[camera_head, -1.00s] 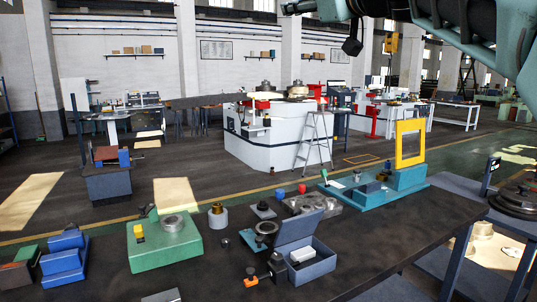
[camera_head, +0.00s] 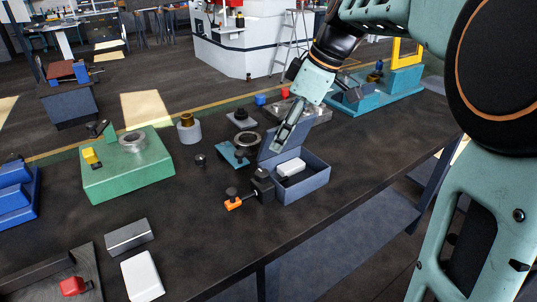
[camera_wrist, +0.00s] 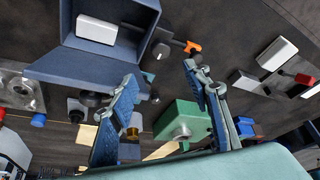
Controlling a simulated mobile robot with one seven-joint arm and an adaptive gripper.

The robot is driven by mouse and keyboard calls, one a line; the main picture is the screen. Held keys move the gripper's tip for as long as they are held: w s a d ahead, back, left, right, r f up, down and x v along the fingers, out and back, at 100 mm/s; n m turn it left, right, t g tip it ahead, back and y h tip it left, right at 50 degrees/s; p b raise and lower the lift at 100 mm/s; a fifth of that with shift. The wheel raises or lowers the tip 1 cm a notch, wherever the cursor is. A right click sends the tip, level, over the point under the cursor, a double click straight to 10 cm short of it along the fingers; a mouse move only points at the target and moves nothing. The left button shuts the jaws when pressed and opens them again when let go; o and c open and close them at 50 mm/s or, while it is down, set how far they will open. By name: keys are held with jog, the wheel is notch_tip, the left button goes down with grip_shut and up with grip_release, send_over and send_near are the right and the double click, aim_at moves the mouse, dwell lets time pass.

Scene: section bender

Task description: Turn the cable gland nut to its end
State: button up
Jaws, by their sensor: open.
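A blue-grey box (camera_head: 303,185) with its lid (camera_head: 284,142) raised stands on the dark bench, a white block (camera_head: 291,167) inside. A dark fitting (camera_head: 262,184) is at its left side, beside a black knob and an orange-ended part (camera_head: 233,205). This fitting looks like the cable gland; I cannot make out its nut clearly. It also shows in the wrist view (camera_wrist: 160,50) at the box wall. My gripper (camera_head: 280,143) is above the bench by the raised lid. In the wrist view, its fingers (camera_wrist: 160,78) are spread with nothing between them.
A green fixture (camera_head: 128,175) with a metal ring stands to the left. A brass-topped grey post (camera_head: 188,128) and a ring on a blue plate (camera_head: 246,140) stand behind. A teal fixture (camera_head: 365,95) is at the back right. The front right bench is clear.

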aim_at(263, 172)
jog(key=b+x, duration=0.1)
jog(key=x, duration=1.1)
jog(key=shift+s+f, duration=0.15)
jog(key=c, duration=1.1)
jog(key=shift+c, duration=0.2)
